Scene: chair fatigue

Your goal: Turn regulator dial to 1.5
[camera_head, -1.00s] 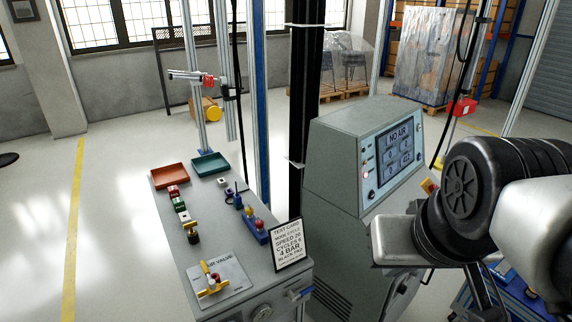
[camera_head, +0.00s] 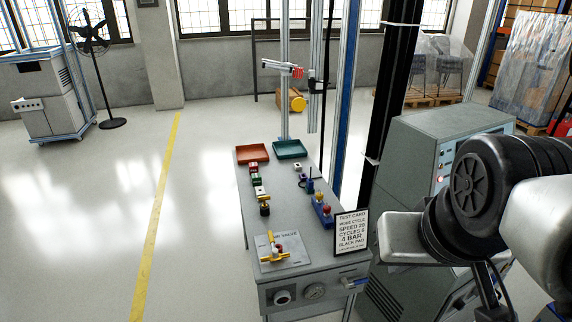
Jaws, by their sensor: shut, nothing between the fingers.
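The front panel of the grey bench (camera_head: 335,300) carries a round dark-rimmed knob (camera_head: 282,297), which looks like the regulator dial. Its scale and setting are too small to read. My gripper's fingertips do not show.
The bench top holds an air valve plate (camera_head: 283,249) with a yellow handle, a test card (camera_head: 351,232), a red tray (camera_head: 252,153), a green tray (camera_head: 290,149) and small coloured parts. A grey console (camera_head: 420,165) stands right. Floor to the left is open.

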